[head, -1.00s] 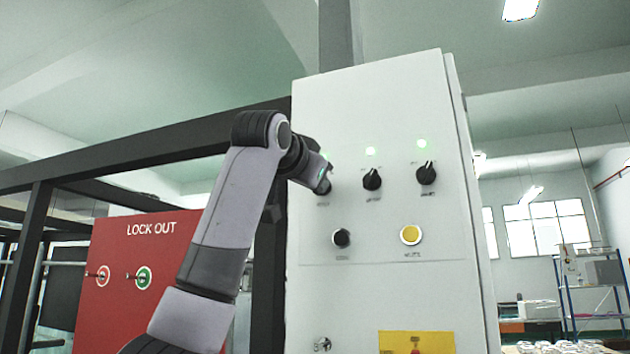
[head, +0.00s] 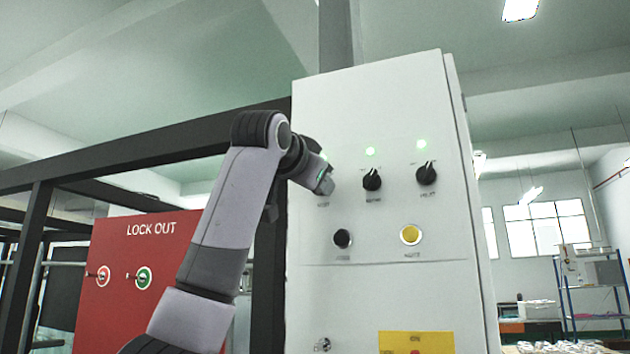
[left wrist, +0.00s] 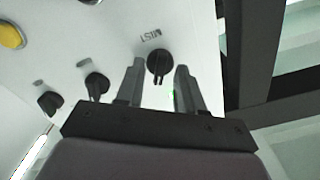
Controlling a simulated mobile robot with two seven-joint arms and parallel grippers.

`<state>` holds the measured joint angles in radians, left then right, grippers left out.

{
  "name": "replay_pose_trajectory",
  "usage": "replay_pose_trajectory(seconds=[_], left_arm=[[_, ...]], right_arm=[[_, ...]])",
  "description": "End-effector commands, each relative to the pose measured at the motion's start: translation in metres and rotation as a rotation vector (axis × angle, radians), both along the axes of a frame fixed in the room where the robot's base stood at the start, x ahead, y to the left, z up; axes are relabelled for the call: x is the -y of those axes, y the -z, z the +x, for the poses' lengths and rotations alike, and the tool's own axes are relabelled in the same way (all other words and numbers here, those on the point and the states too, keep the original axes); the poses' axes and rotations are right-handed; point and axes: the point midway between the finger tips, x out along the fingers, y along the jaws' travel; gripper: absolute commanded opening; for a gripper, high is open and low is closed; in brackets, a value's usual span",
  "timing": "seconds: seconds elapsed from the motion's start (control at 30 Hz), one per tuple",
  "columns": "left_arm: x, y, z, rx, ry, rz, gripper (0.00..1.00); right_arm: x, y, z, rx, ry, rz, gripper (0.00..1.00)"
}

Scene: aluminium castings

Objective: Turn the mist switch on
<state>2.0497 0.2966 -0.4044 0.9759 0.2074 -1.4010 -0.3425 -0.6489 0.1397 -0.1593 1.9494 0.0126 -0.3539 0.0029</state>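The mist switch (left wrist: 158,62) is a black rotary knob on the white panel, under the upside-down label MIST in the left wrist view. Its pointer lies roughly along the direction of my fingers there. My left gripper (left wrist: 160,68) is open, with one finger on each side of the knob and gaps visible between. In the head view my left gripper (head: 326,180) is at the left knob position of the upper row and hides the mist switch. A green glow shows just above it. My right gripper is in neither view.
Two more black rotary knobs (head: 372,180) (head: 427,174) sit to the right under lit green lamps. Below are a black button (head: 342,239) and a yellow button (head: 411,235). A red LOCK OUT box (head: 130,250) stands left, behind my arm. A dark frame beam (head: 150,145) runs behind.

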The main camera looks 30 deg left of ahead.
Motion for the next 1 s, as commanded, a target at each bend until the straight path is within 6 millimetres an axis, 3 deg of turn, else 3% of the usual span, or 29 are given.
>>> replay_pose_trajectory(seconds=[0.17, 0.5, 1.0], left_arm=[[0.004, 0.002, -0.014, 0.004, 0.001, 0.001, 0.37], [0.015, 0.002, -0.063, 0.002, 0.0, 0.001, 0.37], [0.017, 0.0, -0.07, 0.0, 0.0, 0.0, 0.37]], right_arm=[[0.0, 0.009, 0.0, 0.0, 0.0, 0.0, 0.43], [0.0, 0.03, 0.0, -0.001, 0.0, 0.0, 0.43], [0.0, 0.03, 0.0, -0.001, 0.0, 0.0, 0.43]])
